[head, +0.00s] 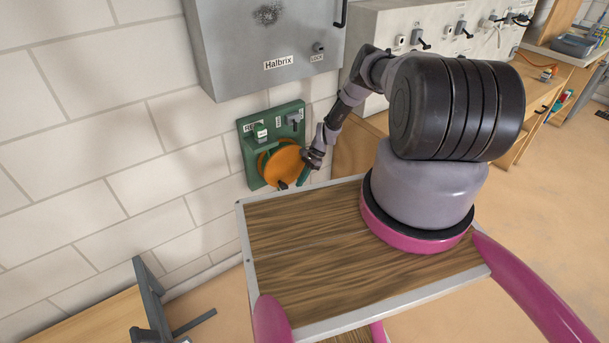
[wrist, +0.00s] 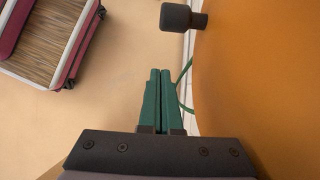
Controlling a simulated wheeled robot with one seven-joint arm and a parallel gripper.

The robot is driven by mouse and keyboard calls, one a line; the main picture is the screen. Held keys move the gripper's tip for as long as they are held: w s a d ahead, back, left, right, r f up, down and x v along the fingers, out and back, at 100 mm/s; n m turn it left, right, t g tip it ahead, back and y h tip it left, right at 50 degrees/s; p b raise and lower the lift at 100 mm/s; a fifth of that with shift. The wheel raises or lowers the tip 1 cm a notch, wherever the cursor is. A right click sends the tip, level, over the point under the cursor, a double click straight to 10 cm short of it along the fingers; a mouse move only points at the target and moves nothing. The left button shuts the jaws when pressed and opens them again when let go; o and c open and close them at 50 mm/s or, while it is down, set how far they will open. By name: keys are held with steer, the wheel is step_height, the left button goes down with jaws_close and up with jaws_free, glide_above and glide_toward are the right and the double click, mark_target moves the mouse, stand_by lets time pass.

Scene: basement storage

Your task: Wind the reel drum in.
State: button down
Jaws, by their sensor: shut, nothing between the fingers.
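The reel drum (head: 284,160) is an orange disc on a green wall panel (head: 249,167). In the wrist view its orange face (wrist: 260,80) fills the right side. A dark crank knob (head: 283,185) sits at the drum's lower edge; it also shows in the wrist view (wrist: 178,17), ahead of and slightly right of the fingertips. My gripper (head: 302,179) is at the drum's right edge. In the wrist view its green fingers (wrist: 160,73) are together and empty, apart from the knob. A thin green line (wrist: 184,72) runs between the fingers and the drum.
A grey cabinet (head: 240,45) labelled Halbrix hangs above the panel. A workbench (head: 540,90) stands at the right. Floor (head: 540,210) is clear on the right.

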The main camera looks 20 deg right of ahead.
steer(key=shift+s+a, duration=0.25)
steer(key=shift+a, duration=0.5)
steer(key=shift+s+a, duration=0.25)
steer(key=shift+a, duration=0.45)
steer(key=shift+s+a, duration=0.25)
steer(key=shift+a, duration=0.5)
